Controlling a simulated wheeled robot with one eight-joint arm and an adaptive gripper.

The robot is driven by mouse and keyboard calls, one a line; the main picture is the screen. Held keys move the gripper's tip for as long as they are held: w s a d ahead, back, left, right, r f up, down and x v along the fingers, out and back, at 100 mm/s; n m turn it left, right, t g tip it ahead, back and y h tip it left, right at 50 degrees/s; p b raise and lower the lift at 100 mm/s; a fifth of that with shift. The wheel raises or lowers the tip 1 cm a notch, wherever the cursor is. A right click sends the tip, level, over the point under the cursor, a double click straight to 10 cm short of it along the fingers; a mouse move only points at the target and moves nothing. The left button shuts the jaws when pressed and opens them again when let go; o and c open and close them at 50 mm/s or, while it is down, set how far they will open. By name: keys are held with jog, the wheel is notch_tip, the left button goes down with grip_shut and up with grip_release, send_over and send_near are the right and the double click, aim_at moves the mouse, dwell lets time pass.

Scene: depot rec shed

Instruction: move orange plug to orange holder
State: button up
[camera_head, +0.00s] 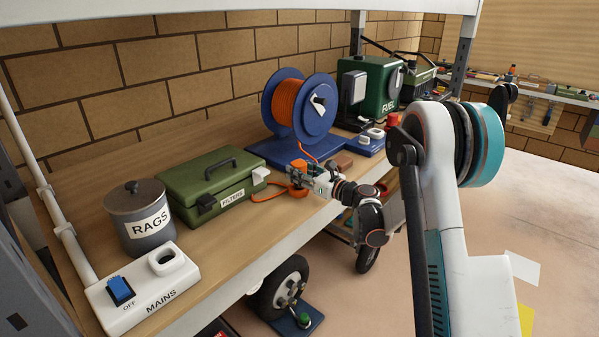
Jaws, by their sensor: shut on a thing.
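The orange plug (298,165) is at the tips of my gripper (303,178), near the front edge of the bench. My gripper is shut on it and its fingers partly hide it. An orange cable (266,197) lies on the bench beside the plug, and more orange cable is wound on a blue reel (318,108). I cannot pick out an orange holder for certain. A small orange-red thing (393,121) stands by the green fuel box, too small to tell its shape.
A green FILTERS case (207,182) and a RAGS pot (141,220) stand left of my gripper. A white MAINS box (145,290) with a blue switch and round socket is at the front left. The reel's blue base (270,150) has white sockets at its right. A brown block (344,162) lies near my gripper.

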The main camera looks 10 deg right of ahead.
jog(key=shift+f+b, duration=1)
jog(key=shift+f, duration=0.25)
jog(key=o, duration=1.2)
jog(key=shift+s+d, duration=0.1)
